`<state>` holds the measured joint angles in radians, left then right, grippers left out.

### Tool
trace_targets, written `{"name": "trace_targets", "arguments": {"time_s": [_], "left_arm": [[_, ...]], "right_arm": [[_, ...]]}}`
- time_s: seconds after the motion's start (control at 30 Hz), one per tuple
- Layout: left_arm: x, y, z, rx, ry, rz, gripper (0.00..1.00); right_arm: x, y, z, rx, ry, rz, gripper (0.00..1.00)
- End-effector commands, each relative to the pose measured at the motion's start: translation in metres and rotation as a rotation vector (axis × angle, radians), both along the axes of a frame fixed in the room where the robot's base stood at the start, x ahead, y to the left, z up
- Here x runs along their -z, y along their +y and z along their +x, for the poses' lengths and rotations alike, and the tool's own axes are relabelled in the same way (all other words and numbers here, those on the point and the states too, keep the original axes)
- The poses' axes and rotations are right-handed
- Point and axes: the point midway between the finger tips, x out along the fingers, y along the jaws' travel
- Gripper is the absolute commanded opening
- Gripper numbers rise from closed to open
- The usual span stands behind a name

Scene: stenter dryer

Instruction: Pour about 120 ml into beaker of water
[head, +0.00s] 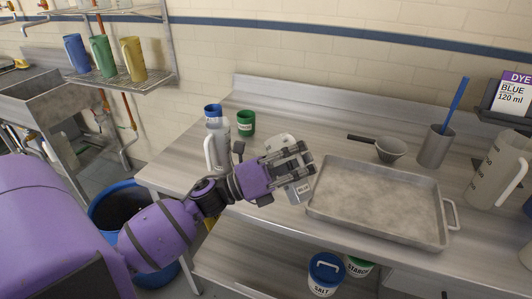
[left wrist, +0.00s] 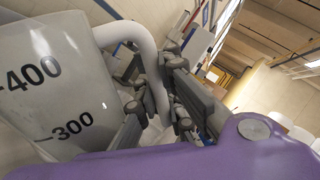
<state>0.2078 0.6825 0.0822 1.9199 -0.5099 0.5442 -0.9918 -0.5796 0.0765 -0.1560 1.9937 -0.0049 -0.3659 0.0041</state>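My left gripper (head: 302,160) is over the bench at the left edge of the tray. In the left wrist view its fingers (left wrist: 158,110) sit on both sides of the pale handle (left wrist: 146,52) of a grey jug (left wrist: 50,85) marked 400 and 300. They look shut on the handle. In the head view the gripper hides most of this jug; pale parts (head: 298,192) show beside the fingers, and its tilt and contents cannot be told. A large graduated beaker (head: 497,172) with a handle stands at the right; its contents are unclear. My right gripper is not in view.
A metal tray (head: 452,212) lies in front. Behind it are a dark-handled pan (head: 391,149) and a metal cup (head: 434,147) with a blue rod. A sign (head: 513,97) reads BLUE 120 ml.

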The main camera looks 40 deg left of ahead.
Motion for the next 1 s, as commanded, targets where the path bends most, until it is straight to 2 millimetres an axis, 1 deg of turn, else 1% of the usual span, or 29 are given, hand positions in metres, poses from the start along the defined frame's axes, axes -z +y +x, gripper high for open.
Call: {"name": "trace_targets", "arguments": {"time_s": [0.4, 0.6, 0.7, 0.77, 0.93, 1.0], "left_arm": [[-0.001, 0.000, 0.000, 0.000, -0.001, 0.000, 0.00], [0.002, -0.001, 0.000, 0.000, -0.010, 0.021, 0.00], [0.007, -0.003, -0.002, -0.001, -0.038, 0.085, 0.00], [0.007, -0.007, -0.003, -0.001, -0.067, 0.145, 0.00], [0.013, -0.023, -0.012, -0.003, -0.157, 0.337, 0.00], [0.019, -0.029, -0.015, -0.006, -0.196, 0.422, 0.00]], "right_arm": [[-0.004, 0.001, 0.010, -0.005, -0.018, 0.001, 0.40], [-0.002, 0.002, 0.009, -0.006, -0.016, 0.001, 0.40], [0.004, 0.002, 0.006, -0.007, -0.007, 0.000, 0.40], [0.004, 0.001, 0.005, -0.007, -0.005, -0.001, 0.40], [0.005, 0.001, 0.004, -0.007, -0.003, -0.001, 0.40], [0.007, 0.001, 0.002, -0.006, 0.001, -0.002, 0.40]]}}
